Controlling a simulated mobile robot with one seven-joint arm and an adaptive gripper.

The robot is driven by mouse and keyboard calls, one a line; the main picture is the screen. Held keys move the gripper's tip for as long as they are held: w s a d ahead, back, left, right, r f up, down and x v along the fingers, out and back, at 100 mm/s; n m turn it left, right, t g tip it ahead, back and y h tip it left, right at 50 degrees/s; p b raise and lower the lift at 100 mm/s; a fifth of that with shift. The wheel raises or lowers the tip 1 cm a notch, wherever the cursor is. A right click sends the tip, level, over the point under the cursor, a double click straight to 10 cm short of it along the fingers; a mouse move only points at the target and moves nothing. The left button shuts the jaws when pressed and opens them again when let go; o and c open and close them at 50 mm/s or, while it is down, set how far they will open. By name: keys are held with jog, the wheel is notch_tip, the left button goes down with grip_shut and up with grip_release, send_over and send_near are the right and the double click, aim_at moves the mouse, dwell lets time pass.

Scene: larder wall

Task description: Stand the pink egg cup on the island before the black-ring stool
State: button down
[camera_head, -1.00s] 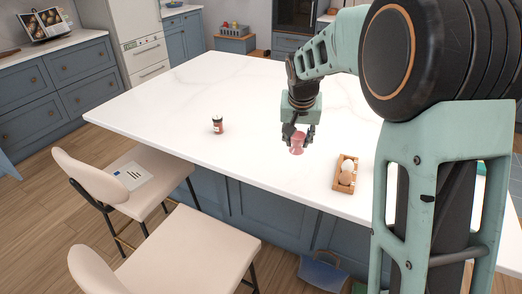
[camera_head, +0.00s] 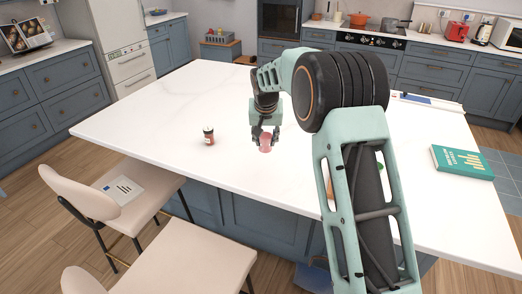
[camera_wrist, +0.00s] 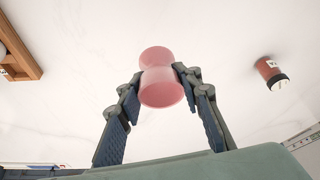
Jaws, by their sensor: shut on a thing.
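The pink egg cup (camera_head: 265,143) is between the fingers of my gripper (camera_head: 264,132), over the white island top (camera_head: 150,112). In the wrist view the egg cup (camera_wrist: 160,85) is gripped at its narrow middle by both fingertips (camera_wrist: 160,72). I cannot tell whether its base touches the island. Two cream stools stand along the near side of the island: one on the left (camera_head: 85,195) with a brass-coloured foot bar, and one nearer me (camera_head: 190,258). The nearer stool's foot ring is out of sight, and I cannot make out a black ring.
A small dark-lidded jar (camera_head: 208,136) stands left of my gripper. A wooden egg holder (camera_wrist: 20,55) shows at the wrist view's left edge; my arm mostly hides it from the head. A teal book (camera_head: 462,162) lies right. A printed card (camera_head: 123,190) is on the left stool.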

jog(key=w+f, duration=0.1)
jog(key=w+a+f, duration=0.1)
jog(key=f, duration=0.1)
jog(key=w+f+p, duration=0.1)
jog(key=w+f, duration=0.1)
jog(key=shift+w+a+f, duration=0.1)
jog(key=shift+a+f, duration=0.15)
jog(key=shift+w+f, duration=0.15)
jog(key=shift+f, duration=1.5)
jog(key=shift+f, duration=0.15)
jog(key=c, duration=1.4)
grip_release()
jog(key=shift+r+p, duration=0.3)
jog(key=b+v, duration=0.1)
jog(key=v, duration=1)
jog(key=shift+s+r+b, duration=0.2)
jog(key=shift+r+b, duration=0.15)
